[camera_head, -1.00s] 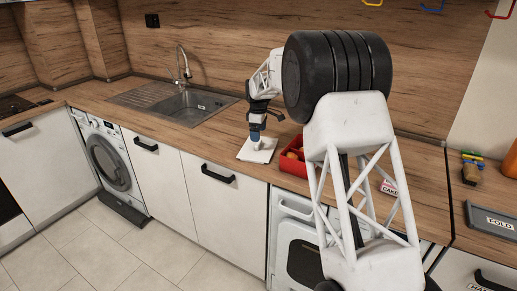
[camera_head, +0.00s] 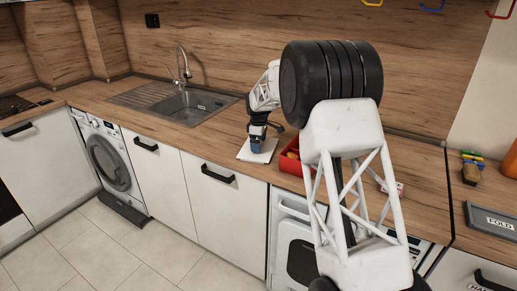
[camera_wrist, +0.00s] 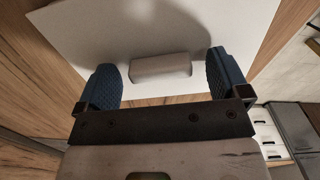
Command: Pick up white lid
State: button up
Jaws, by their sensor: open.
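The white lid (camera_head: 244,156) lies flat on the wooden counter, to the right of the sink. In the wrist view it is a broad white plate (camera_wrist: 90,25) with a raised pale bar handle (camera_wrist: 160,67). My gripper (camera_head: 257,149) is low over the lid in the head view, covering its handle there. In the wrist view my gripper (camera_wrist: 163,70) is open, one blue finger on each side of the handle, with a visible gap on both sides. Whether the fingertips touch the plate cannot be told.
A red box (camera_head: 289,165) with orange-brown items stands close to the right of the lid, partly behind my arm. The sink (camera_head: 188,105) is to the left. The counter's front edge is close to the lid. A grey tray marked FOLD (camera_head: 493,220) is far right.

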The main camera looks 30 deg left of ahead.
aim_at(262, 148)
jog(key=c, duration=1)
notch_tip(262, 148, up, 10)
dwell(0.6)
dwell(0.5)
jog(key=d+r+m, duration=0.1)
jog(key=d+r, duration=0.1)
jog(key=d, duration=0.8)
jog(key=d+r+m, duration=0.2)
jog(key=d, duration=0.8)
jog(key=shift+w+d+r, duration=0.15)
jog(key=shift+d+r, duration=0.15)
jog(key=shift+r, duration=0.1)
